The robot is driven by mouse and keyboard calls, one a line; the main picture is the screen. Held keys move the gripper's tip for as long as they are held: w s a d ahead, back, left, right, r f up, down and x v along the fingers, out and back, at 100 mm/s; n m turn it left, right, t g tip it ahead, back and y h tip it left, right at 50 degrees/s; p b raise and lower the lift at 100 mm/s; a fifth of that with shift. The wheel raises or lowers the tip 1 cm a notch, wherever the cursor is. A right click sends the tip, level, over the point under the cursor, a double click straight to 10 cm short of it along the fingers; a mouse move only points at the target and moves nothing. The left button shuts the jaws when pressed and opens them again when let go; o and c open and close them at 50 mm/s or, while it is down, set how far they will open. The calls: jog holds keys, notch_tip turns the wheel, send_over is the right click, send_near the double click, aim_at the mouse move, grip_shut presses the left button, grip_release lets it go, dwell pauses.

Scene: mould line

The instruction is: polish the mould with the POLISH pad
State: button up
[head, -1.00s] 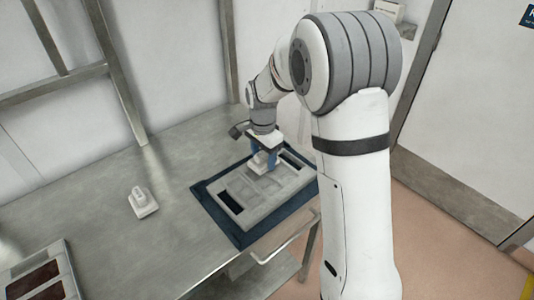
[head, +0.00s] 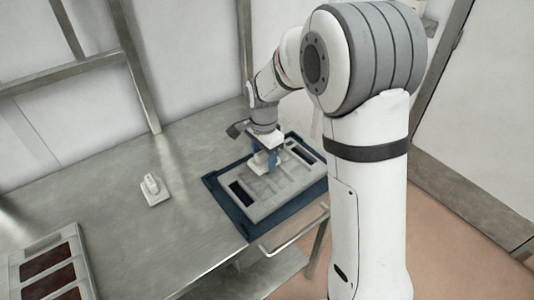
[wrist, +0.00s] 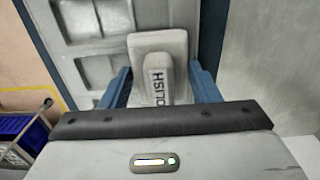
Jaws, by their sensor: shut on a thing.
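My gripper (head: 265,156) is shut on the pale POLISH pad (wrist: 160,55). The pad's dark lettering is partly visible between the blue fingers in the wrist view, where my gripper (wrist: 160,85) also shows. The grey mould (head: 285,188) lies flat in a dark blue tray (head: 227,207) on the metal table. It has raised and recessed panels and a dark slot at each end. The pad is at the mould's back edge side, low over or on its surface; I cannot tell whether it touches. The mould (wrist: 85,50) also shows behind the pad.
A second pale pad (head: 154,191) stands on the metal table (head: 110,205) left of the tray, with clear table between. A case with dark red panels (head: 45,268) is at the lower left. A metal rail (head: 295,232) runs along the table's front.

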jog(key=shift+s+a, duration=0.85)
jog(key=shift+a, duration=0.3)
jog(key=shift+s+a, duration=0.8)
jog(key=shift+a, duration=0.3)
notch_tip(320, 180, up, 8)
jog(key=p, duration=0.5)
